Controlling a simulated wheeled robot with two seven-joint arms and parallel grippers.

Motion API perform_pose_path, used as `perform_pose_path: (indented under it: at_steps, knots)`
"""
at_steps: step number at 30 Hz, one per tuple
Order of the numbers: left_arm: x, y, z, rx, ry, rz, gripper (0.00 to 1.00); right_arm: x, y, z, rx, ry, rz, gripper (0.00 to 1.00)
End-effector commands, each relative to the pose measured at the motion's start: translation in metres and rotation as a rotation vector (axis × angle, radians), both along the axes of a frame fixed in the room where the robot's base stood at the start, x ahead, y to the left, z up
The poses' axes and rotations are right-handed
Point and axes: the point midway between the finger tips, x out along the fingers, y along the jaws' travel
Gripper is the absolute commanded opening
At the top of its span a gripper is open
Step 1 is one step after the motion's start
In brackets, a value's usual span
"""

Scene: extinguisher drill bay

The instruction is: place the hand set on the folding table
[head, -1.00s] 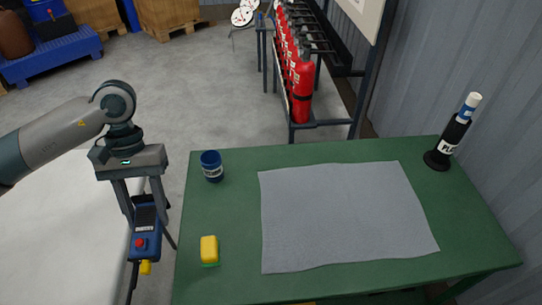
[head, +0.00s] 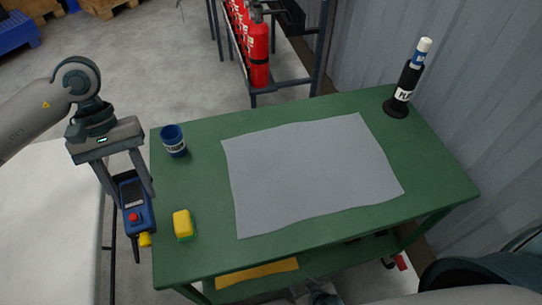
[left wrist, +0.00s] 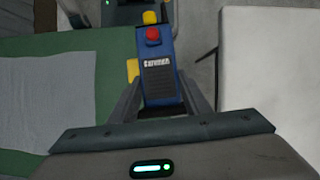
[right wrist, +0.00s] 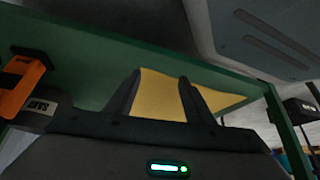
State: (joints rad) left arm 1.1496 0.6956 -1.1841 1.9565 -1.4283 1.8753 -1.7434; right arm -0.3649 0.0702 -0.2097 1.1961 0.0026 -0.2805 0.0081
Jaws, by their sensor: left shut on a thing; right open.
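The hand set (head: 137,212) is a blue box with a red button and a yellow part at its lower end. My left gripper (head: 130,190) is shut on it and holds it in the air by the green table's left edge. The left wrist view shows the hand set (left wrist: 157,80) between the fingers. A white-topped table (head: 50,220) at the left looks like the folding table; its bare top also shows in the left wrist view (left wrist: 265,90). My right gripper (right wrist: 155,98) is open and empty, with yellow cloth beyond its fingers.
Red extinguishers (head: 257,55) stand behind.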

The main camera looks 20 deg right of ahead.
Motion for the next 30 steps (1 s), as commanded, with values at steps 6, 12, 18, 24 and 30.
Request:
perform_pose_path:
  at_steps: [6, 12, 18, 24, 30]
  knots:
    - [0.003, -0.036, -0.011, -0.008, 0.019, 0.261, 0.03, 0.0, -0.002, -0.002, -0.004, 0.016, -0.003, 0.48]
    - [0.006, -0.075, -0.016, -0.02, 0.035, 0.571, 0.03, -0.001, -0.006, -0.004, -0.011, 0.036, -0.01, 0.48]
    - [0.009, -0.11, -0.016, -0.036, 0.048, 0.874, 0.03, -0.006, -0.011, -0.008, -0.019, 0.061, -0.013, 0.48]
    - [0.011, -0.141, -0.012, -0.054, 0.057, 1.151, 0.03, -0.011, -0.013, -0.01, -0.023, 0.081, -0.013, 0.48]
    - [0.013, -0.16, -0.007, -0.066, 0.061, 1.352, 0.03, -0.018, -0.015, -0.013, -0.028, 0.102, -0.014, 0.48]
